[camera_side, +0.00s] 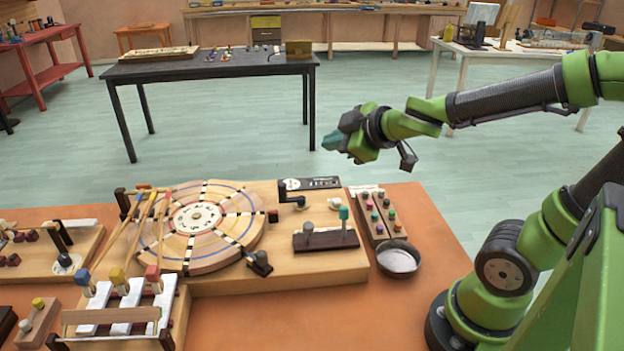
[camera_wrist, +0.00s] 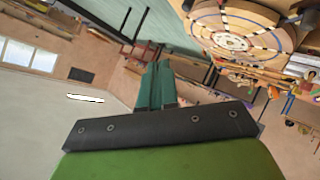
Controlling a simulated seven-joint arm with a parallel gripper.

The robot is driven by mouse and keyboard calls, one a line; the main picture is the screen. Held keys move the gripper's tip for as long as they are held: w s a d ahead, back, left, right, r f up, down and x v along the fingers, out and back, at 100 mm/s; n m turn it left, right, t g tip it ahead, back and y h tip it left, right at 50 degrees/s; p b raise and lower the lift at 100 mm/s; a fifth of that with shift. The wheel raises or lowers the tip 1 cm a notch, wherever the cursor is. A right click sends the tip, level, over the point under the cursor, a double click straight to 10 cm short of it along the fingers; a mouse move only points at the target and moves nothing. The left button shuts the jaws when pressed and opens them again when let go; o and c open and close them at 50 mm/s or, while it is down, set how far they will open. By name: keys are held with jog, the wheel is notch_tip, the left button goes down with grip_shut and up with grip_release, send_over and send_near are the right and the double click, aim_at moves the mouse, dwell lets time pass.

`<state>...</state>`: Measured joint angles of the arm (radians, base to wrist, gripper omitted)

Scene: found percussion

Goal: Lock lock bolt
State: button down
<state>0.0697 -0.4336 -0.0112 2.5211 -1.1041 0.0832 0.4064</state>
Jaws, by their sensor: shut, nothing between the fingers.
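My gripper (camera_side: 333,141) is raised above the far side of the orange workbench, pointing left, well apart from the parts on it. Its teal fingers (camera_wrist: 155,88) are shut and empty in the wrist view. I cannot tell for certain which part is the lock bolt. A small dark block with a lever (camera_side: 259,263) sits at the near right edge of the segmented round wooden disc (camera_side: 229,210). Another black fitting (camera_side: 290,199) stands behind the disc's right side, by a labelled black plate (camera_side: 310,184). The disc (camera_wrist: 240,28) also shows at upper right in the wrist view.
A dark block with a grey knob and a teal-topped lever (camera_side: 326,240) stands on the wooden base. A rack of coloured pegs (camera_side: 378,214) and a round bowl (camera_side: 398,259) are to its right. The air around my gripper is clear.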

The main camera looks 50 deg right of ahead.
jog(key=s+a+f+n+g+y, duration=0.6)
jog(key=s+a+f+n+y, duration=0.1)
jog(key=a+n, duration=0.4)
jog(key=shift+s+f+n+g, duration=0.35)
jog(key=shift+f+n, duration=0.3)
jog(key=shift+n, duration=0.25)
jog(key=shift+w+a, duration=0.1)
jog(key=shift+a, duration=0.05)
jog(key=shift+w+a+f, duration=0.9)
jog(key=shift+w+f, duration=0.4)
jog(key=shift+f, duration=0.05)
jog(key=shift+w+a+f, duration=0.85)
jog(key=shift+w+f, duration=0.45)
jog(key=shift+w+a+f, duration=0.9)
jog(key=shift+w+f, duration=0.4)
jog(key=shift+f, duration=0.05)
